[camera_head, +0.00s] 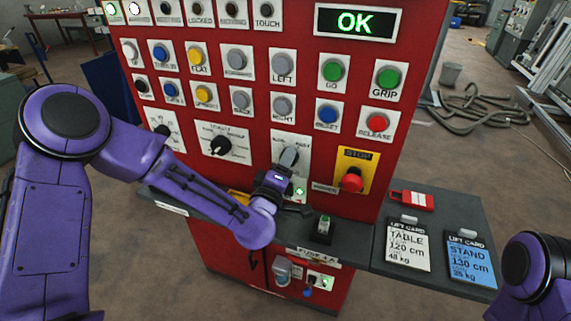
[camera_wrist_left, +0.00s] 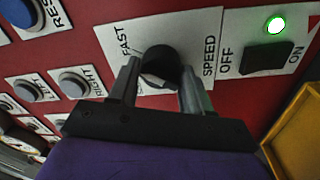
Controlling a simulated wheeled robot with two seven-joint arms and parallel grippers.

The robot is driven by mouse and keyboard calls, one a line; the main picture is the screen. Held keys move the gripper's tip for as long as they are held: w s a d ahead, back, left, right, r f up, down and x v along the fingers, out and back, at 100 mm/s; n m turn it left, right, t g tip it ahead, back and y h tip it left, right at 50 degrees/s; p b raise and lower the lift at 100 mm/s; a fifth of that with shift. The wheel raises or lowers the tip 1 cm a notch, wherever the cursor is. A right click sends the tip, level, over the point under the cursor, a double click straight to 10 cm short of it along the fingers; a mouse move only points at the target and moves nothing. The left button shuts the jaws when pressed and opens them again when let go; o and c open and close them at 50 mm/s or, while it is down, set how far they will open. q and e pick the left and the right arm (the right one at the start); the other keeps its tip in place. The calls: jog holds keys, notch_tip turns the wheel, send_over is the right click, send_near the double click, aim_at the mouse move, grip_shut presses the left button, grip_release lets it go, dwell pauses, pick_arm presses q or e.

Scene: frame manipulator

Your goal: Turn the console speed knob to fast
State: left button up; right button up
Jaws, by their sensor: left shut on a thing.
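The speed knob (camera_wrist_left: 163,62) is a round black knob on a white plate on the red console. In the left wrist view, FAST is printed to its left and SPEED to its right. My left gripper (camera_wrist_left: 158,80) has one finger on each side of the knob and is shut on it. In the head view my left gripper (camera_head: 288,160) covers most of the knob. The direction the knob points is hard to tell. My right arm shows only at the bottom right, and its gripper is out of view.
An OFF/ON switch (camera_wrist_left: 268,58) with a lit green lamp sits close beside the knob plate. A red stop button (camera_head: 352,180) protrudes to the right. Rows of buttons lie above. A grey ledge (camera_head: 365,250) below holds lift cards (camera_head: 408,246). The display (camera_head: 357,22) reads OK.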

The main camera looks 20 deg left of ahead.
pick_arm(q)
jog(key=shift+s+f, duration=0.1)
jog(key=shift+f, duration=0.15)
jog(key=o, duration=0.9)
jog(key=shift+o, duration=0.6)
jog(key=shift+r, duration=0.1)
jog(key=s, duration=1)
jog(key=shift+s+f, duration=0.25)
jog(key=shift+a, duration=0.15)
